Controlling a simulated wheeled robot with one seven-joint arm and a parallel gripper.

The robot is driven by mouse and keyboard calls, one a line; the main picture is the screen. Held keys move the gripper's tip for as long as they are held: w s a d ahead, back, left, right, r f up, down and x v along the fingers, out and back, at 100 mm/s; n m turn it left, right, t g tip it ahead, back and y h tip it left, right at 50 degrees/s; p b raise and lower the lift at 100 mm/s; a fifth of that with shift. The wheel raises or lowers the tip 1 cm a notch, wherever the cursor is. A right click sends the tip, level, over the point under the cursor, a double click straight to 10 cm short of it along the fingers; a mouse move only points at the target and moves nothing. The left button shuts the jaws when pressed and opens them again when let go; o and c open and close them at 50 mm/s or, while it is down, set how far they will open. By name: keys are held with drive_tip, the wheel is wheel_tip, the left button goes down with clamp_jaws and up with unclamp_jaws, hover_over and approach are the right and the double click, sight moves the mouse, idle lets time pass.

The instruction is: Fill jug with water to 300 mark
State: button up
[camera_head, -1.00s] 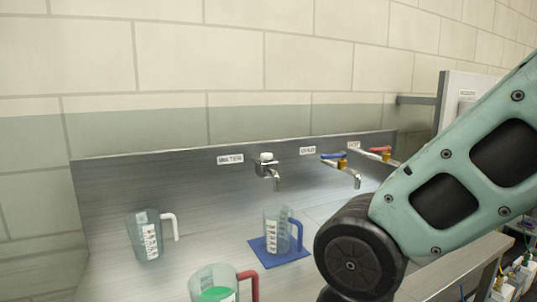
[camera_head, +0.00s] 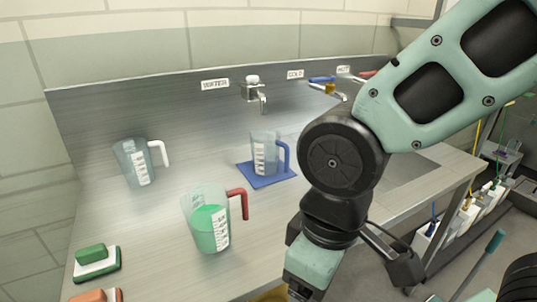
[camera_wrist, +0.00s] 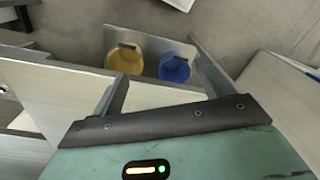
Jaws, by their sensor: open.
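A clear jug with a blue handle (camera_head: 264,155) and a white scale stands upright on a blue mat (camera_head: 268,181), just below the tap labelled WATER (camera_head: 255,92). It looks empty. A clear jug with a white handle (camera_head: 134,165) stands at the left and also looks empty. A clear jug with a red handle (camera_head: 207,222) holds green liquid and stands nearer. My gripper (camera_wrist: 162,65) is open and empty in the wrist view, pointing down past the counter.
COLD (camera_head: 328,86) and HOT taps are at the back right, partly behind my arm. A green sponge (camera_head: 92,254) lies at the front left. The wrist view shows a yellow bucket (camera_wrist: 125,60) and a blue bucket (camera_wrist: 174,68) below. The counter between jugs is clear.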

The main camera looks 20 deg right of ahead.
clamp_jaws()
idle(1.4)
